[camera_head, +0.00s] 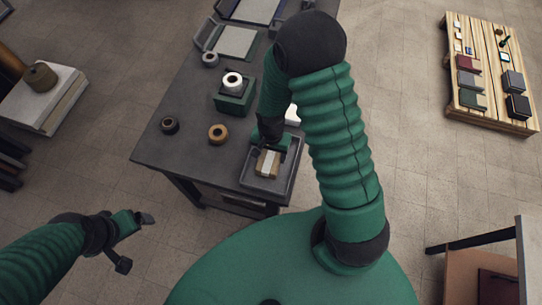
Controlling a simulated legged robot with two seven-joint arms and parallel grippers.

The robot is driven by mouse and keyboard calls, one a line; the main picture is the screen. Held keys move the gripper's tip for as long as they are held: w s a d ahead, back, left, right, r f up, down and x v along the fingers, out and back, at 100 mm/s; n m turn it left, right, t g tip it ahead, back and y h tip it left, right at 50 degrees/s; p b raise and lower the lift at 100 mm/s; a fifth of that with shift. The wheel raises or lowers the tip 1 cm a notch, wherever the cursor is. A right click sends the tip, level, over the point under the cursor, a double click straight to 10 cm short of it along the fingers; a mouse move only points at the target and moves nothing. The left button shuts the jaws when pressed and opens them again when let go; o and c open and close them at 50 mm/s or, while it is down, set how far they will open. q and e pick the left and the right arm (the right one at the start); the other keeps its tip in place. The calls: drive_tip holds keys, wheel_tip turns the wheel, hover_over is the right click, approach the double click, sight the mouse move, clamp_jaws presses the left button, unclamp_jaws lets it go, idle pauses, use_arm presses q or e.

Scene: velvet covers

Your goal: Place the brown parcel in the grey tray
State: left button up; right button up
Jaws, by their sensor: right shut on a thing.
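The brown parcel (267,163), with a pale strip across it, is at the near right end of the dark table. It is over or in the grey tray (246,181); I cannot tell whether it touches the tray floor. My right gripper (270,150) reaches down from above and is shut on the parcel, and hides its far part. My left gripper (136,243) is out over the floor at the left, its fingers apart and empty.
On the dark table (160,148) stand tape rolls (217,133), a green box with a white roll (235,98) and flat trays at the back. A wooden pallet (494,120) with books is at the right. A side table (475,242) is near right.

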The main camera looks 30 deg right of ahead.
sight(271, 158)
drive_tip(key=shift+f, duration=1.5)
drive_tip(key=o, duration=1.7)
drive_tip(key=shift+o, duration=0.2)
wheel_tip(271, 158, up, 12)
drive_tip(key=shift+f, duration=0.2)
drive_tip(key=shift+a+r, duration=0.1)
drive_tip(key=shift+r, duration=0.25)
drive_tip(key=s+a+r+n+t, duration=0.2)
drive_tip(key=s+a+r+n, duration=0.2)
drive_tip(key=n, duration=0.6)
wheel_tip(271, 158, up, 2)
drive_tip(key=shift+t, duration=0.3)
